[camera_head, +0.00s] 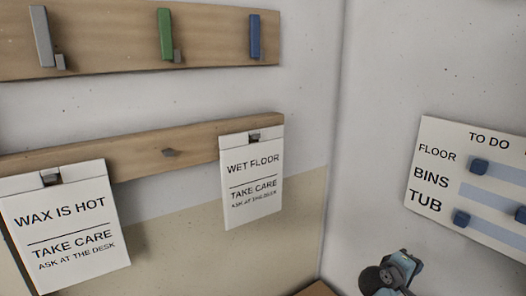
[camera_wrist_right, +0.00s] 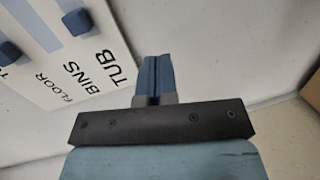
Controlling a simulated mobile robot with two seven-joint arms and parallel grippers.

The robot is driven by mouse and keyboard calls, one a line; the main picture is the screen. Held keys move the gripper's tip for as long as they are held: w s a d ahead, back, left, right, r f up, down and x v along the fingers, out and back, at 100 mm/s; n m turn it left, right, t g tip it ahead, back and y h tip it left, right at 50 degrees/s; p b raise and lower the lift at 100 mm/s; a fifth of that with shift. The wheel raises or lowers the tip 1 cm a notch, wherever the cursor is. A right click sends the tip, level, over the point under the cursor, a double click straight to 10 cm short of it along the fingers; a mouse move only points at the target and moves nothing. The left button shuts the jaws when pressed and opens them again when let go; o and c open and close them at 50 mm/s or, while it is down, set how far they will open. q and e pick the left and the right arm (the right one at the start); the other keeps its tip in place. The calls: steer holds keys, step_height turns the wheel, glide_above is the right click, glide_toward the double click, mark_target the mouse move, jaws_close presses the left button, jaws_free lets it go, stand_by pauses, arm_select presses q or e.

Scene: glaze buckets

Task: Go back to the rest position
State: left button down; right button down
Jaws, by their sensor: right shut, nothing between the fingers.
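My right gripper (camera_head: 403,264) is low in the head view, just right of the room corner and below the to-do board. In the right wrist view its blue fingers (camera_wrist_right: 152,72) are pressed together with nothing between them. The fingers are apart from the board in the picture, with bare wall around them. My left gripper is in neither view.
The to-do board (camera_head: 447,165) with blue sliders hangs on the right wall. On the left wall, a peg rail (camera_head: 190,151) carries a "wax is hot" sign (camera_head: 65,226) and a "wet floor" sign (camera_head: 252,177). A wooden rail (camera_head: 110,40) with grey, green and blue pieces is above.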

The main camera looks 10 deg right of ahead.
steer(key=s+a+f+n+t+y+p, duration=0.1)
steer(key=s+a+f+t+y, duration=0.1)
steer(key=s+a+f+y, duration=0.5)
steer(key=s+a+f+n+t+y+p, duration=0.1)
steer(key=s+a+f+n+t+y, duration=0.15)
steer(key=a+f, duration=0.4)
steer(key=s+a+f+m+y+p, duration=0.1)
steer(key=s+a+y, duration=0.3)
steer(key=s, duration=0.5)
steer(key=s+a+f+m+y+p, duration=0.1)
steer(key=s+a+f+m+y, duration=0.2)
steer(key=s+a, duration=0.5)
steer(key=shift+s+f+y, duration=0.55)
steer(key=shift+s+y, duration=0.1)
steer(key=shift+m, duration=0.25)
